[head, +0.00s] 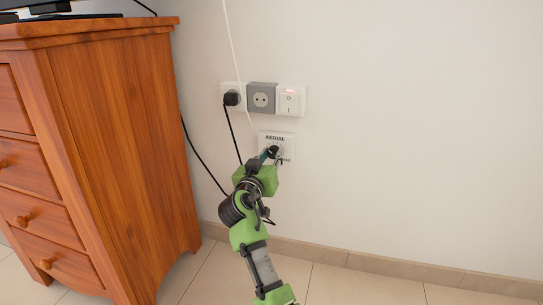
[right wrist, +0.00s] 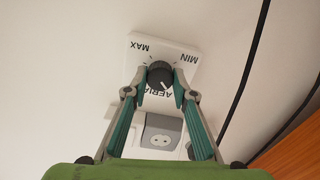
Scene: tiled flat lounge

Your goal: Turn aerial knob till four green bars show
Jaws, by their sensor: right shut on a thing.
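The white aerial plate (head: 290,138) is on the wall below the sockets. In the right wrist view the plate (right wrist: 180,48) appears upside down, with MAX at left, MIN at right and AERIAL below. The dark round knob (right wrist: 158,70) is between the two fingers of my right gripper (right wrist: 160,82), which is shut on it. The knob's white pointer line slants toward the lower right in that view. In the head view my right gripper (head: 273,153) covers most of the knob. My left gripper is not in view. No green bars are visible.
Above the plate are a grey socket (head: 262,97), a white switch (head: 290,100) with a red light, and a black plug (head: 232,99) with its cable hanging close to my arm. A wooden dresser (head: 120,140) stands at left. The wall and floor at right are clear.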

